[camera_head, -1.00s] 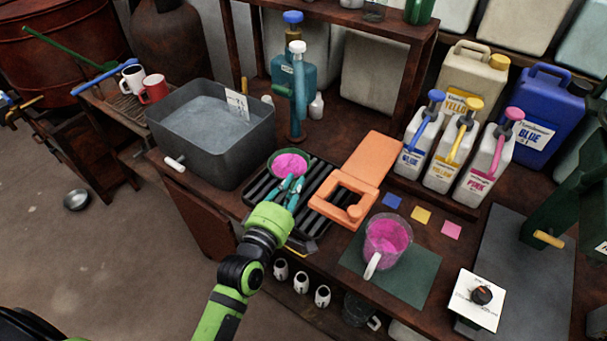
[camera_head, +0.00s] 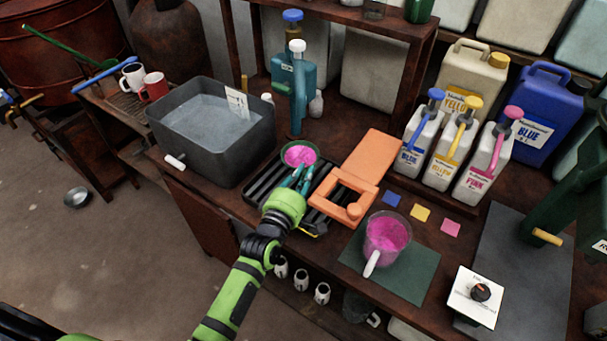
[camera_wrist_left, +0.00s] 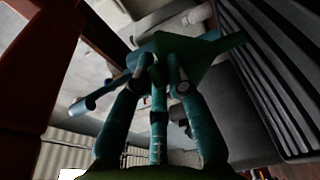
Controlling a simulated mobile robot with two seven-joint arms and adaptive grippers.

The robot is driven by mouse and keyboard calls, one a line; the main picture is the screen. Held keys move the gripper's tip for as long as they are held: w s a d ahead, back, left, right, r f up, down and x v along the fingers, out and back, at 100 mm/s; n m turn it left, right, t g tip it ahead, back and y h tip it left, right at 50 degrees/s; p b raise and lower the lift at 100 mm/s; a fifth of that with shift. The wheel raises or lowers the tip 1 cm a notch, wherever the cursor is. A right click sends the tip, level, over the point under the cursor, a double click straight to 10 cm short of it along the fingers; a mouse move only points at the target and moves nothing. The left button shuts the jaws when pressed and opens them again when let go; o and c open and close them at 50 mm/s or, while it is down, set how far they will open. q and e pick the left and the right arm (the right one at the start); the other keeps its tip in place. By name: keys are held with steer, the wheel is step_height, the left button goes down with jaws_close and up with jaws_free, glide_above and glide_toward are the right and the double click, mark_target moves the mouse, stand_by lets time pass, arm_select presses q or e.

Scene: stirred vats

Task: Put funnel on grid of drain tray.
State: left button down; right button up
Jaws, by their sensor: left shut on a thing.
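The funnel (camera_head: 299,154) has a green rim and a pink inside in the head view. My left gripper (camera_head: 297,176) is shut on its near side. In the wrist view the dark green funnel (camera_wrist_left: 192,58) sits between the teal fingers (camera_wrist_left: 160,75). The drain tray (camera_head: 262,190) is black with a slatted grid. The funnel is over or just beyond its far end; I cannot tell whether it touches the grid. The grid (camera_wrist_left: 280,85) also shows at the right of the wrist view. My gripper and arm hide part of the tray. My right gripper is not in view.
A grey basin (camera_head: 195,155) stands left of the tray. A teal pump bottle (camera_head: 297,95) stands behind the funnel. An orange holder (camera_head: 368,165) lies right of the tray. A jug with pink liquid (camera_head: 387,238) stands on a green mat (camera_head: 420,268).

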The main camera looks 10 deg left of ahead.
arm_select(q)
steer(key=c, duration=1.2)
jaws_free()
steer(key=shift+f, duration=0.15)
steer(key=shift+c, duration=0.2)
steer(key=s+a, duration=0.2)
steer(key=s, duration=1)
steer(key=shift+r, duration=0.3)
